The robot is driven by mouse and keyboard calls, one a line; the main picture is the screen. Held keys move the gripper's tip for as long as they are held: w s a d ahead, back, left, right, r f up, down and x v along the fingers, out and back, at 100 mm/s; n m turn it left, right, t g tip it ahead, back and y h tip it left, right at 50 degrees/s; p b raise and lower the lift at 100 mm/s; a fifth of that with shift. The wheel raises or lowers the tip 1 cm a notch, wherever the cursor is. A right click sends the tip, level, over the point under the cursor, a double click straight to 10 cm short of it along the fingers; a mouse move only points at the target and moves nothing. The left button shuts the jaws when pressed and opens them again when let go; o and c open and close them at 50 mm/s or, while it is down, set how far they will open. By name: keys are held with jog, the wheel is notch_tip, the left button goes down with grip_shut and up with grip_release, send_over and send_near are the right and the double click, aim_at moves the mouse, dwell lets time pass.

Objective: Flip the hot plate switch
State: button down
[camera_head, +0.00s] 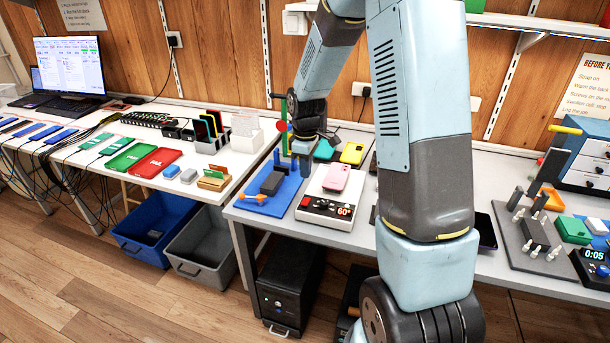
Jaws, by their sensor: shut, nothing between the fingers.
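The hot plate (315,189) is a white-topped slab with a black front panel, standing on the middle bench. A pink phone (337,177) lies on top of it. A red display (344,212) at the right of the panel reads 60°. A small red part, which looks like the switch (305,202), sits at the panel's left end; its position is too small to tell. My gripper (302,170) is shut and points down just behind and left of the hot plate, above the blue mat's far right side. It appears apart from the switch.
A blue mat (281,207) left of the hot plate bears a dark block (271,183) and an orange tool (253,198). A yellow phone (352,153) lies behind. My arm hides the bench right of the hot plate. A grey fixture (520,240) stands farther right.

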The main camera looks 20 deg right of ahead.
notch_tip(320, 180, up, 12)
jog(key=w+d, duration=0.1)
jog(key=shift+w+f, duration=0.15)
jog(key=shift+f, duration=0.05)
dwell(0.4)
